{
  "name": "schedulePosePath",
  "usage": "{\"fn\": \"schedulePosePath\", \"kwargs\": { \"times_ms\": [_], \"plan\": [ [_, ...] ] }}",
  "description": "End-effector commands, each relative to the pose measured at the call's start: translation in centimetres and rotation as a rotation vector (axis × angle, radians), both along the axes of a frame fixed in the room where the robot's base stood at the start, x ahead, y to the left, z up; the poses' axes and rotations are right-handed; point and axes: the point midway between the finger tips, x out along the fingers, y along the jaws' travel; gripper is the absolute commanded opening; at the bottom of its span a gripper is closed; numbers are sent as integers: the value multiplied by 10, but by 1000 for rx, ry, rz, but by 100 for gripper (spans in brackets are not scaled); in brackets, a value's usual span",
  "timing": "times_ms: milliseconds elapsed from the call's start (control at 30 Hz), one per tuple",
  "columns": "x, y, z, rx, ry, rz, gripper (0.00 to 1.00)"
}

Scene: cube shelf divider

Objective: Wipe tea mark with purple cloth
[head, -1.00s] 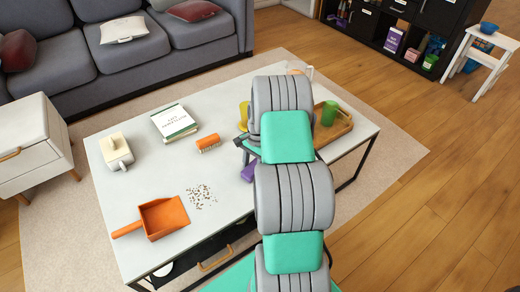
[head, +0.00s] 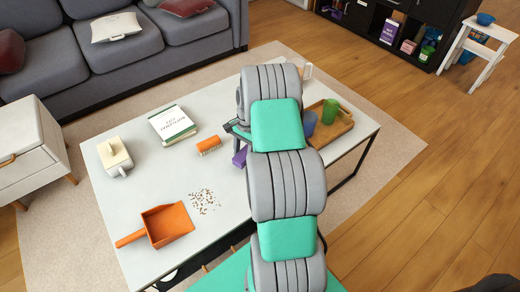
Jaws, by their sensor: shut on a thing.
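A purple cloth (head: 240,156) shows in the head view at the left edge of my arm, over the white coffee table (head: 222,228). My gripper (head: 240,140) is just above it, partly hidden by my arm, and is shut on the cloth. My arm covers the fingertips and much of the cloth, so I cannot tell whether the cloth touches the table top. No tea mark shows on the visible part of the table; my arm hides a strip of the table's right half.
Right of my arm are a wooden tray (head: 341,128), a green cup (head: 329,112), a blue cup (head: 308,123) and a pale mug (head: 306,70).

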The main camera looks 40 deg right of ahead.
Motion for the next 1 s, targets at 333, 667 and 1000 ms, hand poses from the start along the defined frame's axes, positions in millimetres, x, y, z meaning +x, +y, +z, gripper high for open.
{"fn": "schedulePosePath", "kwargs": {
  "times_ms": [333,667,1000],
  "plan": [
    [2,3,37,-2,-2,8,0],
    [3,6,50,-1,-1,13,0],
    [8,11,60,-1,-5,49,0]
  ]
}}
